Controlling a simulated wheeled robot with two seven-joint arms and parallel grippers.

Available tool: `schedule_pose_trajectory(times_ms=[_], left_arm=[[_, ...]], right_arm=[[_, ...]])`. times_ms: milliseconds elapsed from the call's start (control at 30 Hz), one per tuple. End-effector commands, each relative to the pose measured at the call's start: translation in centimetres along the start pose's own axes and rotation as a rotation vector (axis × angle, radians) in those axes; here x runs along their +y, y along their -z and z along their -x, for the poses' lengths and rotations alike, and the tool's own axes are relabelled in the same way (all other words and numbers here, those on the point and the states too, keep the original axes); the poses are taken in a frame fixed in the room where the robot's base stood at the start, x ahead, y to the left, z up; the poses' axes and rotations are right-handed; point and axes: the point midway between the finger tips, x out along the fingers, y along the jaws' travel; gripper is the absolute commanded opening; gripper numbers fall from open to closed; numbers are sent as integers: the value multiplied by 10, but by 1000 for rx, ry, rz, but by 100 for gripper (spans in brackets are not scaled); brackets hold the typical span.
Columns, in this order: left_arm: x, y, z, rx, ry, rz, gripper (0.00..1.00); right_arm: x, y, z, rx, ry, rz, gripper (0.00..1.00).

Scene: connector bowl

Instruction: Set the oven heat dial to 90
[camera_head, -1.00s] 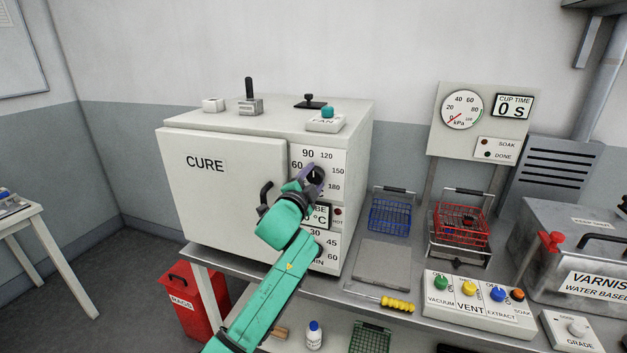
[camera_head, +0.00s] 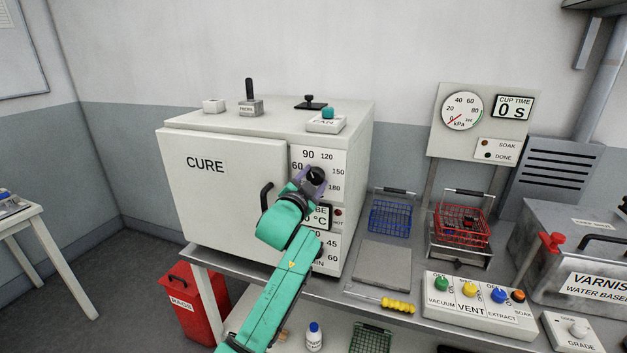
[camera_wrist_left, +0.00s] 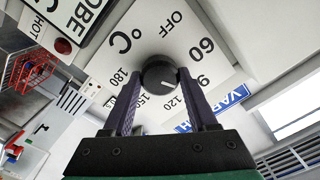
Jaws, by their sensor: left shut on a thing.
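The oven heat dial is a round black knob (camera_head: 316,175) on the white front panel (camera_head: 328,158) of the CURE oven (camera_head: 230,185). The scale around it reads OFF, 60, 90, 120, 150, 180. My left gripper (camera_head: 313,180) is shut on the knob, one dark finger on each side, as the left wrist view (camera_wrist_left: 160,80) shows. In that view the knob (camera_wrist_left: 158,70) has a pale mark that points roughly toward the 90 to 120 side; the exact reading is hard to tell. My right gripper is not in view.
The oven door handle (camera_head: 266,196) is just left of my wrist. A lower timer scale (camera_head: 333,255) is partly behind my arm. Right of the oven are a blue basket (camera_head: 390,216), a red basket (camera_head: 461,226) and a button box (camera_head: 480,306).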

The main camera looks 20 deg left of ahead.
Motion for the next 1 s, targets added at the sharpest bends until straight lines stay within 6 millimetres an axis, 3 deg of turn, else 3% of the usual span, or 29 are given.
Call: schedule_pose_trajectory(times_ms=[133, 167, 233, 667, 867, 1000], left_arm=[[2, -3, 0, -6, -5, 0, 3], [3, -3, 0, -6, -5, 0, 62], [2, -3, 0, -6, -5, -1, 88], [1, -2, 6, -3, -1, -2, 88], [3, -4, 39, -1, -1, -3, 88], [4, -5, 76, -2, -2, -3, 88]], right_arm=[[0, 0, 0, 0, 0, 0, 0], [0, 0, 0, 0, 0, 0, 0], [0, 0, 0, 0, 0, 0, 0], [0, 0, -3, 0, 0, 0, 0], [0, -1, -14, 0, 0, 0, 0], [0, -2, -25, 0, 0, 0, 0]])
